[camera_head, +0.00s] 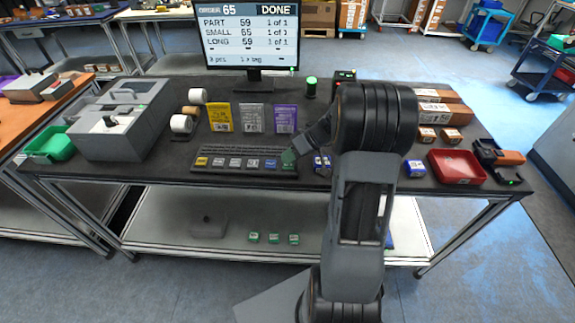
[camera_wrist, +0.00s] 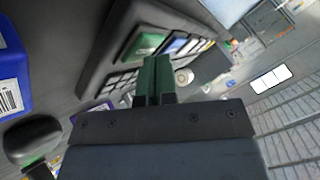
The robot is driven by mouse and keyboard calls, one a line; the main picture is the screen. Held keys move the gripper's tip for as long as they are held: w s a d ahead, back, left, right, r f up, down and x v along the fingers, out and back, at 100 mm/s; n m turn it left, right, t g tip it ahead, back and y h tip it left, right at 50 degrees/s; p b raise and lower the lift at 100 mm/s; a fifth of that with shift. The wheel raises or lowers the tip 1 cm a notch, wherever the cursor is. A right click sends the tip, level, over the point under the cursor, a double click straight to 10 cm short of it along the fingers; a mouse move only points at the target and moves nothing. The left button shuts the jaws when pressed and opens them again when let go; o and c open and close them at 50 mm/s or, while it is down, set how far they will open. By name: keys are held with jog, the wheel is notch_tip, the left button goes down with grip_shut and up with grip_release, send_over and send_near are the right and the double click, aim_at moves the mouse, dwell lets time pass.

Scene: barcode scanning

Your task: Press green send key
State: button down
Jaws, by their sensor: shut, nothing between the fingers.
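The keyboard (camera_head: 215,175) lies near the front of the dark table, with a row of larger coloured keys along its near side. The green send key is at the right end of that row; in the wrist view, a green key (camera_wrist: 146,42) shows on the keyboard just beyond the fingertips. My gripper (camera_head: 291,157) is over the right end of the keyboard and partly covers that key in the head view. In the wrist view, its green fingers (camera_wrist: 154,78) are together and empty, pointing at the green key. I cannot tell whether they touch it.
The monitor (camera_head: 250,35) reads ORDER 65, DONE. Yellow, grey and purple cards (camera_head: 220,117) stand behind the keyboard. A grey machine (camera_head: 118,125) and a green bin (camera_head: 50,146) are at left. A blue box (camera_head: 415,168) and a red tray (camera_head: 456,166) are at right.

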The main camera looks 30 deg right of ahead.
jog(key=shift+f, duration=0.15)
dwell(0.5)
jog(key=shift+r, duration=0.85)
jog(key=shift+r, duration=0.15)
jog(key=shift+r+p, duration=1.25)
jog(key=shift+r, duration=1.15)
